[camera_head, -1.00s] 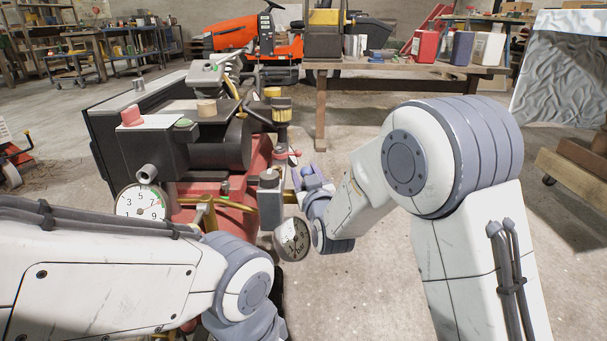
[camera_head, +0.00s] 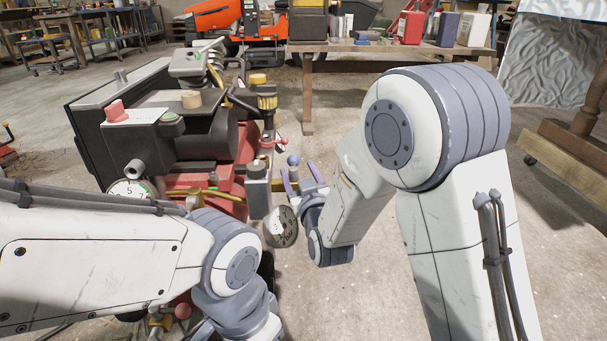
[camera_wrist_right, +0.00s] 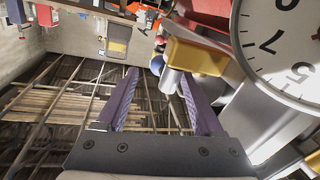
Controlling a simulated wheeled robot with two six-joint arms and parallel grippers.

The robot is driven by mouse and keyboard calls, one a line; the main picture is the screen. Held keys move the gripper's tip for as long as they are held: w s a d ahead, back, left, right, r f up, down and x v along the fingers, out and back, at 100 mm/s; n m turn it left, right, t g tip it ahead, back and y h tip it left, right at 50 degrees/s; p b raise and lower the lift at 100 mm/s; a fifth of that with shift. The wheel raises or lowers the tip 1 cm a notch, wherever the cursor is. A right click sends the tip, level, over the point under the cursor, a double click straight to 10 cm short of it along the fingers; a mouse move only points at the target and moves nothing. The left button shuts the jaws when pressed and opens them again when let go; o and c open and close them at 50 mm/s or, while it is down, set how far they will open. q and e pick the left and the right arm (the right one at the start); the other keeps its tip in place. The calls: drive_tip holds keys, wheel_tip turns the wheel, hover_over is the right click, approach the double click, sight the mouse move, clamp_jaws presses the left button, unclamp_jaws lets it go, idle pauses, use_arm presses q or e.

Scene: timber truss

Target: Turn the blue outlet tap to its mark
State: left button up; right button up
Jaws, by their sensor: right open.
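A small blue knob (camera_head: 293,160), which looks like the outlet tap, stands at the right side of the red machine (camera_head: 200,181), beside a grey block. My right gripper (camera_head: 301,176) is open, its two purple fingers spread just below and to the right of the knob. In the right wrist view the open fingers (camera_wrist_right: 158,88) flank a silver stub on a brass block (camera_wrist_right: 198,56). The blue knob (camera_wrist_right: 157,64) shows partly behind this, near the fingertips. No contact is clear. I cannot make out the tap's mark. My left arm crosses the lower left; its fingers are out of view.
A round gauge (camera_head: 280,227) hangs close left of my right wrist, and a gauge dial (camera_wrist_right: 285,45) fills the right wrist view's upper right. Another dial (camera_head: 131,190) sits at the machine's left. A workbench (camera_head: 390,46) stands behind.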

drive_tip(key=p+v, duration=0.1)
drive_tip(key=v, duration=0.3)
drive_tip(key=shift+s+d, duration=0.15)
drive_tip(key=shift+s, duration=0.25)
